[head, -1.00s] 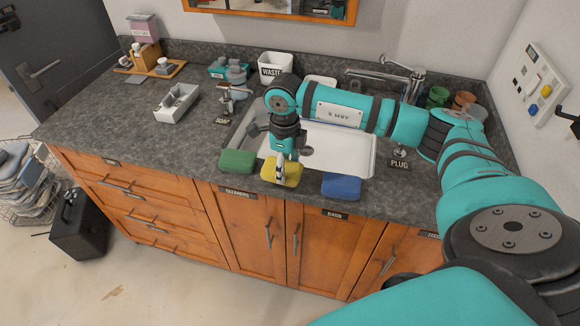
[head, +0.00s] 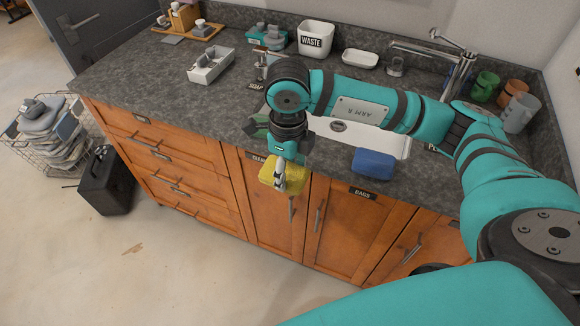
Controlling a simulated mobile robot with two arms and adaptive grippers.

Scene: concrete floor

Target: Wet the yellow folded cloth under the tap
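The yellow folded cloth (head: 292,184) hangs in my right gripper (head: 280,182), whose fingers look shut on it. The cloth shows in front of the counter's front edge and overlaps the cabinet doors. It appears clear of the countertop, though its exact height is hard to tell. The metal tap (head: 462,72) stands behind the sink at the back right. The white sink (head: 392,143) is partly hidden by my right arm; its drain shows. My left gripper is not in view.
A blue cloth (head: 374,163) lies at the counter's front edge. A green cloth (head: 256,131) is mostly hidden behind my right arm. Several cups (head: 512,97) stand right of the tap.

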